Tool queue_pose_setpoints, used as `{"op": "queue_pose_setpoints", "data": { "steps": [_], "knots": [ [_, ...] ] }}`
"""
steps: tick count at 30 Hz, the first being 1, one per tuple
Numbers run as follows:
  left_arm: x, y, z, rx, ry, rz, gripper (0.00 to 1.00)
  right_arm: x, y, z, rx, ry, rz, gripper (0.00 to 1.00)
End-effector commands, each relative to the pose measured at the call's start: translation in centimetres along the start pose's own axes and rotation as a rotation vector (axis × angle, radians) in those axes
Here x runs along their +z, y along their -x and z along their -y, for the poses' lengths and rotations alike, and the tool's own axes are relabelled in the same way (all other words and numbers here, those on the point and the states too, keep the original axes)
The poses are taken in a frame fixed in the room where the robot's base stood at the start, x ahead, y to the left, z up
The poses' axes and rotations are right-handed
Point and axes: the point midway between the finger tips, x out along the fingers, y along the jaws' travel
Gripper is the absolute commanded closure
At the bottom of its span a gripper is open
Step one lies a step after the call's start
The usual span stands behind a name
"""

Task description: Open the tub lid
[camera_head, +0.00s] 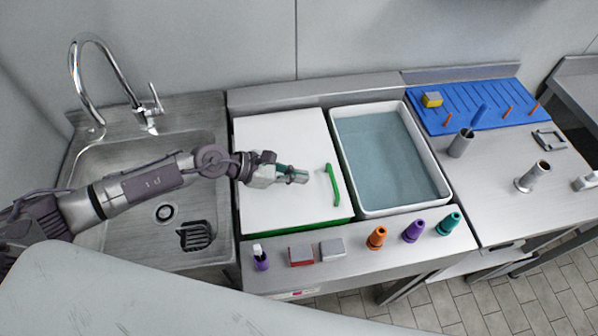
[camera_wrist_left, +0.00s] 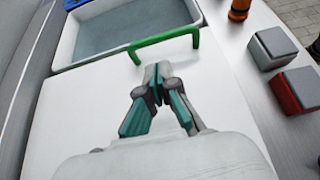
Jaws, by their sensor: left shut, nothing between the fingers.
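The tub lid (camera_head: 285,212) is a flat white panel with a green lower edge, lying closed over the tub beside the sink. Its green handle (camera_head: 332,184) stands near the lid's right side. In the left wrist view the handle (camera_wrist_left: 166,42) is a green bar just beyond my fingertips. My left gripper (camera_head: 303,177) is shut and empty above the lid, a little left of the handle and apart from it. It also shows in the left wrist view (camera_wrist_left: 152,72), with teal finger pads together. The tub's inside is hidden by the lid. My right gripper is not in view.
An open basin of water (camera_head: 388,160) is right of the lid. The sink (camera_head: 150,247) and faucet (camera_head: 103,75) are left.

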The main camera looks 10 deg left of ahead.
Motion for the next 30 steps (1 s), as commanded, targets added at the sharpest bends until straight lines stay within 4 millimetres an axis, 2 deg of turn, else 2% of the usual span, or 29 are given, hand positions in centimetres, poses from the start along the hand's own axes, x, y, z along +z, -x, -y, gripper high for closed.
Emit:
{"op": "queue_pose_setpoints", "data": {
  "steps": [1,6,12,17,26,30],
  "knots": [
    [0.5,-0.9,0.0,-0.002,0.003,0.003,1.00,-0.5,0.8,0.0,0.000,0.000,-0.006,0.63],
    [0.3,-4.1,0.1,-0.001,0.003,0.002,1.00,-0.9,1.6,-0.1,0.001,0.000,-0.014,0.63],
    [0.2,-6.5,0.0,0.000,0.002,0.002,1.00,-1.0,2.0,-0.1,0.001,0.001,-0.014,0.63],
    [0.1,-7.1,0.0,0.000,0.001,0.001,1.00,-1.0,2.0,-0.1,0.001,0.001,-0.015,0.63],
    [0.0,-7.1,0.0,0.000,0.001,0.002,1.00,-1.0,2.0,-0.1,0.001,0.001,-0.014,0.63],
    [0.0,-7.0,0.1,0.000,0.001,0.014,1.00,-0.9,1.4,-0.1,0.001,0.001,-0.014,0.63]
  ]
}}
